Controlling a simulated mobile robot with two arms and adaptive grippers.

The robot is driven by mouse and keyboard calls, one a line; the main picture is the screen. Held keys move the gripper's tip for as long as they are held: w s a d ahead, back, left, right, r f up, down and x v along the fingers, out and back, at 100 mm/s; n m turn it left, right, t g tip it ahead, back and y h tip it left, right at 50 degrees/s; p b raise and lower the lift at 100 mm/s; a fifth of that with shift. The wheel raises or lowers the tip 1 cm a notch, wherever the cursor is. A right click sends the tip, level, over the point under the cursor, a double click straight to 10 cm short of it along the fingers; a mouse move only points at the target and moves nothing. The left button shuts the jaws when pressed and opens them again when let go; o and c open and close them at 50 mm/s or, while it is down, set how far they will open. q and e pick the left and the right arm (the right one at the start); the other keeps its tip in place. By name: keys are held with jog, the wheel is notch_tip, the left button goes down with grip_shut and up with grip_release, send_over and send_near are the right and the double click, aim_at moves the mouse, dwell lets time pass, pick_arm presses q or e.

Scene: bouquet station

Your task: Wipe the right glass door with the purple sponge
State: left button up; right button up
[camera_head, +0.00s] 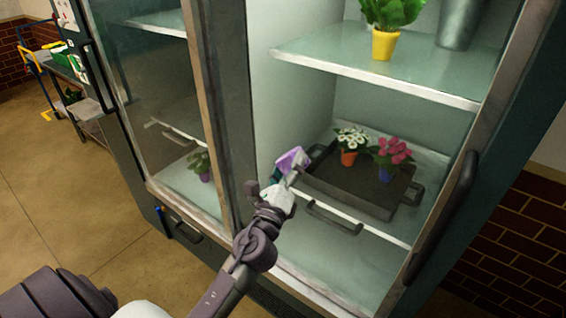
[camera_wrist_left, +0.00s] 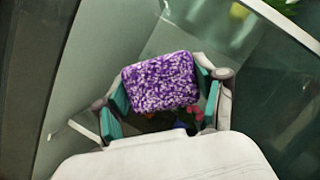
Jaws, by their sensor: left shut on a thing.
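The right glass door (camera_head: 300,110) covers the right half of a tall cabinet and looks shut, with a dark upright handle (camera_head: 440,220) at its right side. My left gripper (camera_head: 289,171) is shut on the purple sponge (camera_head: 293,158) and holds it in front of the lower left part of this door. In the left wrist view the speckled purple and white sponge (camera_wrist_left: 160,80) sits between the two teal-padded fingers (camera_wrist_left: 162,95). I cannot tell whether the sponge touches the glass. My right gripper is not in view.
Behind the glass are a dark tray (camera_head: 345,190) with two potted flowers and a shelf (camera_head: 380,82) with a yellow-potted plant (camera_head: 384,44). The left glass door (camera_head: 150,90) is beside it. A cart (camera_head: 75,80) stands far left; the floor (camera_head: 60,200) there is clear.

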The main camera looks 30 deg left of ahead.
aim_at(321, 163)
pick_arm(q)
jog(key=shift+s+d+b, duration=0.15)
jog(key=shift+d+b, duration=0.1)
jog(key=shift+d, duration=1.55)
jog(key=shift+s+d+b, duration=0.15)
jog(key=shift+d+b, duration=0.05)
jog(key=shift+d, duration=1.55)
jog(key=shift+s+a+b, duration=0.15)
jog(key=shift+s+b, duration=0.05)
jog(key=shift+s, duration=1.3)
jog(key=shift+s+a+b, duration=0.1)
jog(key=shift+s+b, duration=0.1)
jog(key=shift+s, duration=1.25)
jog(key=shift+s, duration=0.1)
jog(key=s, duration=0.2)
jog(key=shift+s+a+b, duration=0.15)
jog(key=shift+s+b, duration=0.25)
